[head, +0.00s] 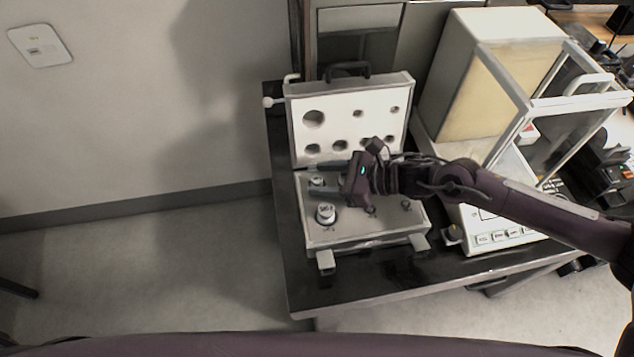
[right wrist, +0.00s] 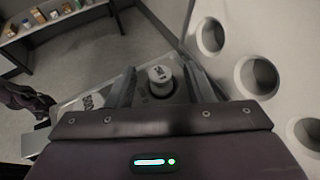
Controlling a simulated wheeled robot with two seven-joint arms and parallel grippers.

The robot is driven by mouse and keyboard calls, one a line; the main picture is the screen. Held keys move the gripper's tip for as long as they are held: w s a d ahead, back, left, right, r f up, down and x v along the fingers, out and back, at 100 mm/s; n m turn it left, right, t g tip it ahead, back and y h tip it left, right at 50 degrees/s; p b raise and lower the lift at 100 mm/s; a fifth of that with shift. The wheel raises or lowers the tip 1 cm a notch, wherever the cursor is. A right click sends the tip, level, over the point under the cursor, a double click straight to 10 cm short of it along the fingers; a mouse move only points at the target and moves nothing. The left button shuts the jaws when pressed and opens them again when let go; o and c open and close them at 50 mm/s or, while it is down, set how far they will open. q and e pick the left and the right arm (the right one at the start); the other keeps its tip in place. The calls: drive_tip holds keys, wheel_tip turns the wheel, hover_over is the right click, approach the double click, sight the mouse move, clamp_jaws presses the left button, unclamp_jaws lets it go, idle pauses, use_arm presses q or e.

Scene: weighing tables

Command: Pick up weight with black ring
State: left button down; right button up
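My right gripper (head: 312,178) reaches in from the right over the open weight case, low above its lower half. In the right wrist view its two fingers (right wrist: 161,82) are apart. A small pale cylindrical weight (right wrist: 160,74) with dark markings on top stands between or just beyond them; it also shows in the head view (head: 317,181). A gap seems to remain beside it. A dark band shows around its lower part, but I cannot tell for sure that it is a black ring. A larger weight (head: 326,213) stands nearer the case front, outside the fingers. My left gripper is not in view.
The case's raised lid (head: 360,110) with round holes stands behind the weights. Small weights (head: 406,204) sit at the right of the case. A balance (head: 505,232) with a glass enclosure stands to the right. Black table surface (head: 350,291) is bare in front.

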clamp_jaws()
